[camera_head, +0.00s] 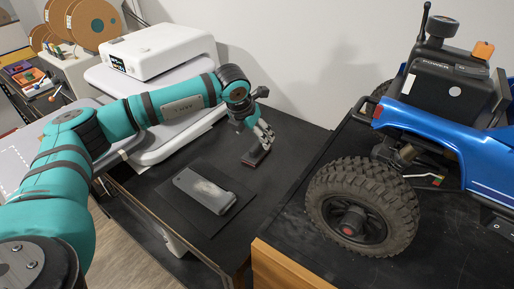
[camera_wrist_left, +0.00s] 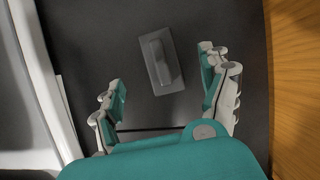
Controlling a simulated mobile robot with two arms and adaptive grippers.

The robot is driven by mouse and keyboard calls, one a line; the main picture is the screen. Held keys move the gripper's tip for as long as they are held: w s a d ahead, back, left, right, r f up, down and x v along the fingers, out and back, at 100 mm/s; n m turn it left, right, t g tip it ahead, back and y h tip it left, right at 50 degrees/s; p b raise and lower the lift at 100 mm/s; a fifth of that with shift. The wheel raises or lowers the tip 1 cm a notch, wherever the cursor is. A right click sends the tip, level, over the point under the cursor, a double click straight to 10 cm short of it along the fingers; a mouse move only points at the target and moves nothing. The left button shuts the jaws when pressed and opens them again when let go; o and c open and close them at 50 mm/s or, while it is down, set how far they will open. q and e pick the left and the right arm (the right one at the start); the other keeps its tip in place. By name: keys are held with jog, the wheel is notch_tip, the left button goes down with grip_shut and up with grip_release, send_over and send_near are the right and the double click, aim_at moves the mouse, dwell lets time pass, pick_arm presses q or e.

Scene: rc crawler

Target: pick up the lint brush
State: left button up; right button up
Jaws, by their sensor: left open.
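What looks like the lint brush, a small dark block with a reddish side (camera_head: 256,156), lies on the black tabletop near the wall. In the left wrist view a grey rectangular piece with a raised lighter grip (camera_wrist_left: 160,62) lies between and beyond the fingertips; it appears to be the same brush. My left gripper (camera_head: 264,138) is right above the brush, pointing down, with its fingers apart. The left wrist view shows the two fingers (camera_wrist_left: 164,78) spread on either side, with no contact visible. My right gripper is not in view.
A grey flat device (camera_head: 205,188) lies on a dark mat (camera_head: 220,228) nearer me. A blue RC crawler (camera_head: 430,130) with a large tyre stands on the black-topped bench at right. A white box-shaped instrument (camera_head: 165,48) and a white wall stand behind.

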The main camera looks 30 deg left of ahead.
aim_at(257, 144)
pick_arm(q)
jog(key=shift+w+f, duration=0.2)
jog(key=shift+f, duration=0.35)
jog(key=shift+w+f+p, duration=0.1)
jog(key=shift+f+p, duration=0.2)
jog(key=shift+p, duration=0.2)
jog(key=p+x, duration=0.1)
jog(key=x, duration=0.2)
jog(key=shift+w+f, duration=0.1)
jog(key=shift+f, duration=0.2)
jog(key=shift+w+f, duration=0.2)
jog(key=shift+f, duration=0.25)
jog(key=shift+c, duration=0.3)
jog(key=shift+s+r, duration=0.1)
jog(key=shift+c, duration=1)
jog(key=c, duration=1)
